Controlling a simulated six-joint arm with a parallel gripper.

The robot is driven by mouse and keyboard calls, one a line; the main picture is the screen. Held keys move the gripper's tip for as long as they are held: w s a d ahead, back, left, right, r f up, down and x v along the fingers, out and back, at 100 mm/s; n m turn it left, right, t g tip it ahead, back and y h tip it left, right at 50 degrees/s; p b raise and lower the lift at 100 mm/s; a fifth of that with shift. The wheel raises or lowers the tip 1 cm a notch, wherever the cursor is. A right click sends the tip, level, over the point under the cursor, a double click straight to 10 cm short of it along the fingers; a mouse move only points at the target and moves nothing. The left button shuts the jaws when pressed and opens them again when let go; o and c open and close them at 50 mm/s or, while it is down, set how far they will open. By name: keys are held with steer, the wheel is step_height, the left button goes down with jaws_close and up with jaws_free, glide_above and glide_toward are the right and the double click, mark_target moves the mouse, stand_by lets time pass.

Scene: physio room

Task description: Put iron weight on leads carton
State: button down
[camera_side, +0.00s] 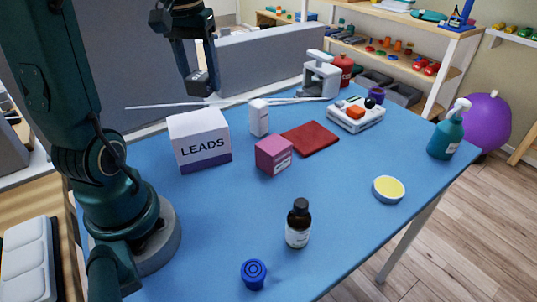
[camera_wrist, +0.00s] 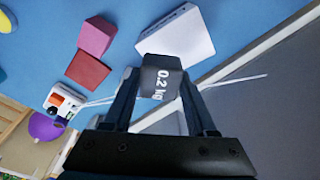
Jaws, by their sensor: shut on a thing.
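The iron weight is a dark grey block (camera_wrist: 161,78) marked "0.2 kg". My gripper (camera_wrist: 162,92) is shut on it, with a finger on each side. In the side view my gripper (camera_side: 198,72) holds the weight (camera_side: 204,84) in the air, above the carton's height in the picture. The leads carton (camera_side: 199,126) is a white box with a purple lower band and "LEADS" on its front, upright on the blue table. In the wrist view the carton (camera_wrist: 180,36) lies just beyond the weight, which overlaps its near edge. The carton's top looks bare.
A pink box (camera_side: 273,155), dark red pad (camera_side: 310,138) and white bottle (camera_side: 259,117) stand right of the carton. A thin pale rod (camera_side: 165,106) lies behind it. A brown bottle (camera_side: 298,224) and blue cap (camera_side: 253,273) are in front on the blue table (camera_side: 350,225).

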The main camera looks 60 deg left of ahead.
mark_target(197, 120)
steer(key=shift+s+a+r+n, duration=0.55)
steer(key=shift+s+a+n, duration=0.05)
steer(key=shift+s+a, duration=0.25)
steer(key=shift+a+f, duration=0.2)
steer(key=shift+f, duration=3.75)
steer(key=shift+f, duration=0.2)
steer(key=shift+c, duration=1)
jaws_free()
steer(key=shift+r, duration=0.1)
